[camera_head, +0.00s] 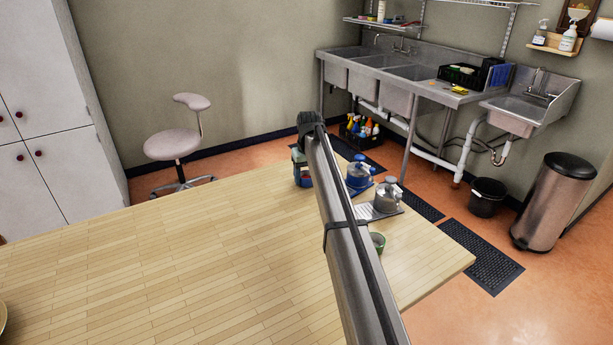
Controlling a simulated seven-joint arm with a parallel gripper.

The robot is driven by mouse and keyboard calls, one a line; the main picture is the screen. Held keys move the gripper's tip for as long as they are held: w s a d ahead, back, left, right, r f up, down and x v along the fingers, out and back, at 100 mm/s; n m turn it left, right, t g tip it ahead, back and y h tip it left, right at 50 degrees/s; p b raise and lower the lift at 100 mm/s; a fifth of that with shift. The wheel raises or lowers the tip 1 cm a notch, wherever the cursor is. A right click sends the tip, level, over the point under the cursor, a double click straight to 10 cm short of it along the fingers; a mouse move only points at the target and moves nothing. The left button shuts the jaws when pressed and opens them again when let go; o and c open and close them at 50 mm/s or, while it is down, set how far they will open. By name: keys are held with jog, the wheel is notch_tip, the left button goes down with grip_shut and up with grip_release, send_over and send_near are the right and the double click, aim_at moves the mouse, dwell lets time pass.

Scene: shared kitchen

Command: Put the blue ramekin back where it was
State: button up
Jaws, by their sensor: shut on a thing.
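I cannot make out a blue ramekin in the head view. My arm crosses the middle of the picture and hides part of the wooden table (180,255) behind it. My gripper does not show; the visible arm ends in a dark joint above the table's far edge. A small green bowl (378,241) stands on the table just right of my arm, partly hidden by it.
A dark blue and red container (302,172) stands left of my arm at the far edge. A stool (176,142), steel sinks (405,75) and a trash can (553,200) stand beyond the table.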

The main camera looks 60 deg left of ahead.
jog(key=shift+f, duration=0.25)
jog(key=o, duration=1.2)
jog(key=shift+c, duration=0.2)
notch_tip(320, 180, up, 12)
jog(key=d, duration=0.1)
jog(key=shift+d+r, duration=0.2)
